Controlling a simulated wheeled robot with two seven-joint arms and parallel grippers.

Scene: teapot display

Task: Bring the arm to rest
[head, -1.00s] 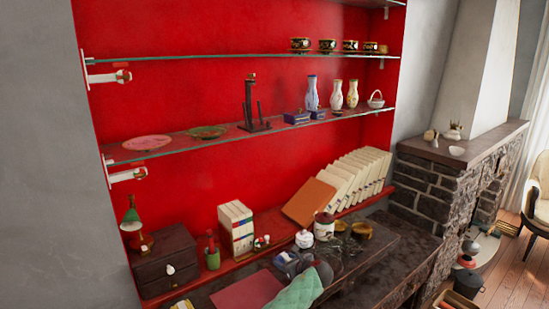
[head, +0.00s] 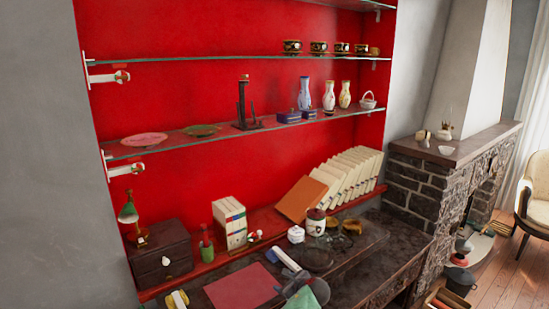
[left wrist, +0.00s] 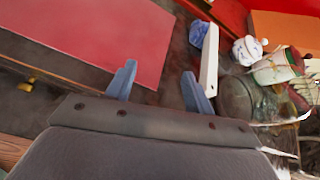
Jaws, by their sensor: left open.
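My left gripper (head: 294,281) is at the bottom edge of the head view, over the front of the dark desk, with much of it cut off or unclear. In the left wrist view its two blue-grey fingers (left wrist: 158,85) stand apart with nothing between them. A red flat sheet or folder (head: 240,287) lies to its left, and shows in the left wrist view (left wrist: 95,35). A white and blue object (head: 285,260) lies just beyond the fingers, also in the left wrist view (left wrist: 209,62). My right gripper is not in view.
A small white pot (head: 296,234) and a white jar (head: 316,221) stand further back on the desk. Books (head: 229,224) and a dark drawer box (head: 160,257) line the back. Glass shelves (head: 225,135) with vases and cups hang above on the red wall.

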